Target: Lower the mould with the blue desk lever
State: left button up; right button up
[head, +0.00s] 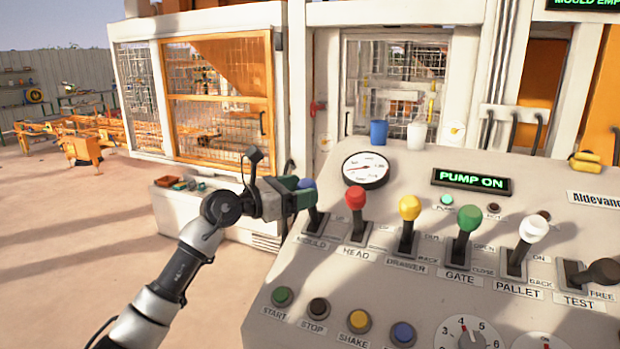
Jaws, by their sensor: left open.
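The blue desk lever (309,184) stands at the far left of the lever row, above a label reading MOULD. Its knob is partly hidden by my left gripper (299,193). My left gripper is open, with its fingers right at the blue knob. I cannot tell whether they touch it. My right gripper is out of view. The mould itself cannot be made out behind the mesh. A green sign (585,4) at the top right reads "MOULD EMP", cut off by the frame edge.
Close right of the blue lever stand red (355,198), yellow (409,208), green (469,219) and white (533,229) levers. Push buttons line the desk front. A gauge (366,169) and a "PUMP ON" display (471,182) sit behind. Open floor lies left.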

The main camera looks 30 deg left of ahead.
pick_arm(q)
jog(key=shift+p+x, duration=0.3)
jog(key=shift+x, duration=0.7)
jog(key=shift+w+d, duration=0.1)
jog(key=shift+w, duration=0.1)
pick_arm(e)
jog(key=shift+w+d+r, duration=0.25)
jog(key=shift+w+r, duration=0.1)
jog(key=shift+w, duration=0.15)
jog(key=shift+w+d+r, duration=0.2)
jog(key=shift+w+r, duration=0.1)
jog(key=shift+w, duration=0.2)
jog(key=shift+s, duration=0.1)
